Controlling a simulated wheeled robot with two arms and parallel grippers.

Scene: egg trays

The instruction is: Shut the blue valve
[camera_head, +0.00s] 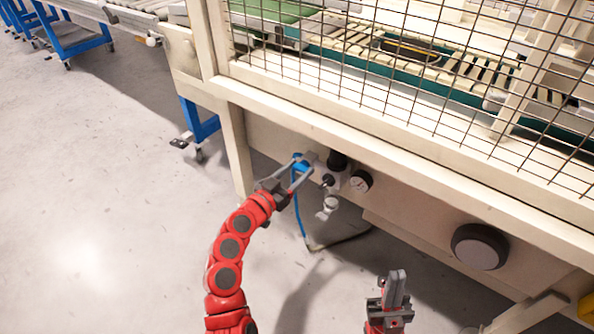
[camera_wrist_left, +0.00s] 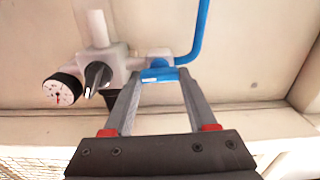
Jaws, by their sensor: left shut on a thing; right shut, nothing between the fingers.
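The blue valve (camera_head: 301,163) is a small blue part on the left side of the pneumatic unit under the machine frame. In the left wrist view the blue valve (camera_wrist_left: 160,74) sits between the tips of my left gripper. My left gripper (camera_head: 297,172) is shut on it, a finger on each side; its fingers also show in the left wrist view (camera_wrist_left: 160,82). A blue hose (camera_wrist_left: 201,32) runs from beside the valve. My right gripper (camera_head: 393,290) is shut and empty, low in the head view, apart from the machine.
Beside the valve are a grey-white unit (camera_wrist_left: 110,62) with a black knob (camera_wrist_left: 97,76) and a round gauge (camera_head: 361,181). A wire mesh guard (camera_head: 400,70) stands above.

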